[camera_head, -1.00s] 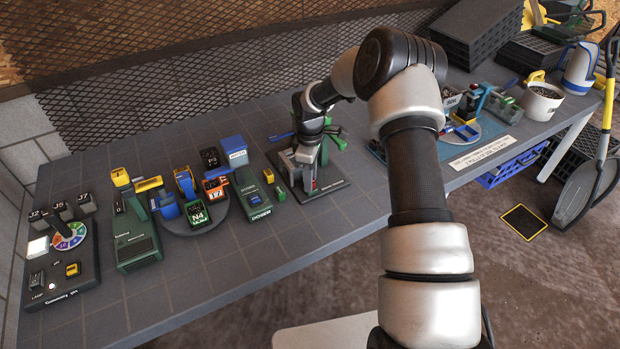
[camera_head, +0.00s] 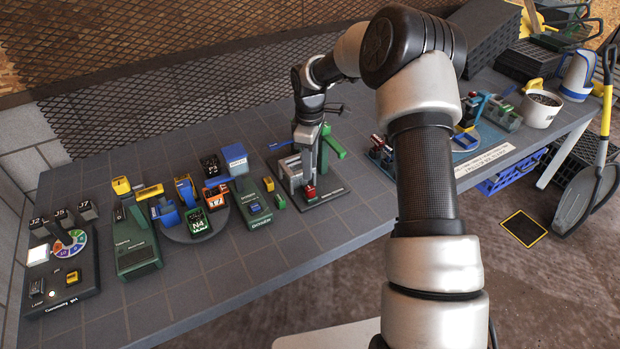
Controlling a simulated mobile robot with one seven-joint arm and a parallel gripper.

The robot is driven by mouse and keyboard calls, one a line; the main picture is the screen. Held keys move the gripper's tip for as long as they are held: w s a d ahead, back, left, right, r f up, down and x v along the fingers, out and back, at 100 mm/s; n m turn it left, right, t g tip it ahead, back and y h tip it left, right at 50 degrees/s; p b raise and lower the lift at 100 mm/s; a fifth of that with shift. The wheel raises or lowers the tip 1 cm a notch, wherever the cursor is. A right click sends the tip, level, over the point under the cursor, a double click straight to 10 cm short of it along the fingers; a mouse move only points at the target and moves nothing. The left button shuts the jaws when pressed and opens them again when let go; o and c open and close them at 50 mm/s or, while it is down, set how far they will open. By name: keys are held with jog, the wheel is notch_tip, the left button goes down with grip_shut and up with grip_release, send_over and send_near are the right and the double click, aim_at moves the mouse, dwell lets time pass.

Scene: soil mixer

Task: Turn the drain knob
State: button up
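My gripper (camera_head: 308,150) points down over a device on the table, at the middle of the view. The device has a dark base plate (camera_head: 325,196), a grey body (camera_head: 290,172), a green upright part (camera_head: 333,146) and a small red part (camera_head: 310,192) near its front. The fingers overlap the grey and red parts, so whether they touch is unclear. Their opening is too small to tell. I cannot pick out for certain which part is the drain knob.
To the left stand a green and blue unit (camera_head: 250,205), a round platform with small modules (camera_head: 193,232), a green unit (camera_head: 137,255) and a control panel with a colour dial (camera_head: 68,243). To the right are a blue mat (camera_head: 462,150) with small parts and a white pot (camera_head: 540,108).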

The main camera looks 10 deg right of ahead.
notch_tip(320, 180, up, 9)
jog(key=shift+f, duration=0.15)
dwell(0.4)
jog(key=s+r+m+t+h+p, duration=0.1)
jog(key=s+r+m+p, duration=0.1)
jog(key=s+r, duration=0.65)
jog(key=s+r+m+t+p, duration=0.1)
jog(key=s+r+m+p, duration=0.3)
jog(key=r, duration=0.7)
jog(key=s+r+m+t+p, duration=0.1)
jog(key=s+r+m, duration=0.2)
jog(key=s, duration=0.7)
jog(key=s+r+m+t+y+p, duration=0.1)
jog(key=s+r+m+t+p, duration=0.1)
jog(key=s, duration=0.9)
jog(key=shift+s+d+r+m+t, duration=0.15)
jog(key=shift+s+r+m+t, duration=0.15)
jog(key=shift+r+m, duration=0.55)
